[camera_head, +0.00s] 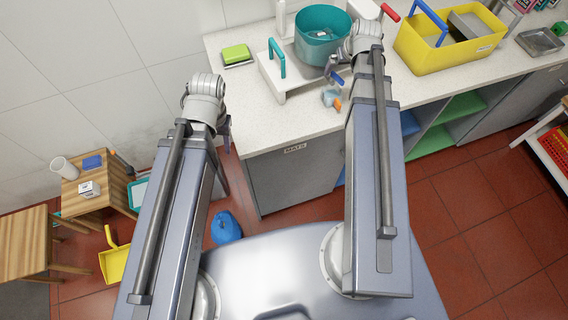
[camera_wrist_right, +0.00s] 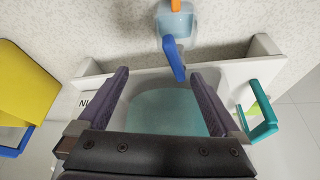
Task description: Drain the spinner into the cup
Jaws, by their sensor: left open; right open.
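A teal round spinner (camera_head: 322,35) sits in a white stand (camera_head: 268,70) on the counter, a teal handle at its left. A blue lever (camera_wrist_right: 173,58) sticks out at the spinner's front. A light-blue cup (camera_head: 331,97) with an orange handle stands on the counter before the stand; it also shows in the right wrist view (camera_wrist_right: 176,20), beside the lever's end. My right gripper (camera_wrist_right: 165,78) is open over the stand, its fingers apart with the lever's end between and beyond them, nothing held. My left gripper (camera_head: 226,132) is open, mostly hidden by its arm, left of the counter.
A yellow tub (camera_head: 450,45) with a blue handle stands right of the spinner. A green sponge (camera_head: 236,53) lies at the left on the counter. A metal tray (camera_head: 540,41) lies far right. Bare counter (camera_head: 262,115) lies left of the cup. Wooden stools (camera_head: 98,192) stand left.

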